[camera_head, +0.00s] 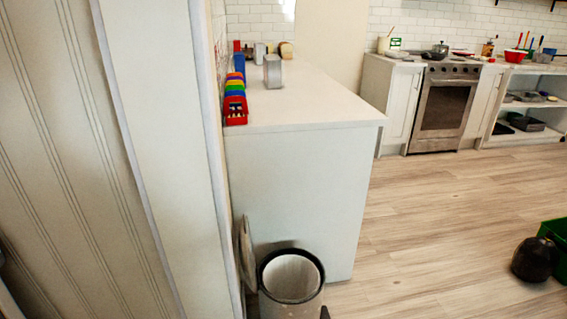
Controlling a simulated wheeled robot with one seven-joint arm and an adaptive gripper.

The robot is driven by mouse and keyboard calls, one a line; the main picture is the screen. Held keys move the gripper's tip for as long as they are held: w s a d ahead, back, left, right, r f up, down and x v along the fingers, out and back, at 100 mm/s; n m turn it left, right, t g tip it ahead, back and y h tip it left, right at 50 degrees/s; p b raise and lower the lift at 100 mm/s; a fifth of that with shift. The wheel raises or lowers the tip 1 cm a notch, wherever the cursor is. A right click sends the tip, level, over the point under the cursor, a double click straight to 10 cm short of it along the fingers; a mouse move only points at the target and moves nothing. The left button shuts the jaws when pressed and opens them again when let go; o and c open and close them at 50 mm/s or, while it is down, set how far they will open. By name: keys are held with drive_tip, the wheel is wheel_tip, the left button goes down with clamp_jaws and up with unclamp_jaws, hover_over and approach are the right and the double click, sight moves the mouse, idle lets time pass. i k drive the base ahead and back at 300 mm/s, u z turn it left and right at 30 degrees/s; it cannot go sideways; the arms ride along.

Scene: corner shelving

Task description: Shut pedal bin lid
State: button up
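The pedal bin (292,279) stands on the floor at the bottom centre, in front of the end panel of a white counter. Its round black rim is open at the top and a pale inside shows. Its lid (246,253) stands upright on the left side of the rim, seen nearly edge-on, close to the wall. A small dark piece shows at the bin's lower right, cut by the picture's bottom edge. The bin's base is out of view. My gripper is not in view.
A white panelled door or wall (90,150) fills the left. The counter (310,105) holds a row of coloured blocks (236,100) and a grey canister. A black bag (534,259) and green crate (555,234) are at the right. The wooden floor (430,230) between is clear.

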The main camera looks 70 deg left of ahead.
sight(246, 249)
drive_tip(key=u, duration=0.05)
drive_tip(key=i, duration=0.9)
drive_tip(key=u, duration=3.1)
drive_tip(key=k, duration=0.5)
drive_tip(key=z, duration=1.2)
drive_tip(key=i, duration=0.45)
drive_tip(key=u, duration=1.9)
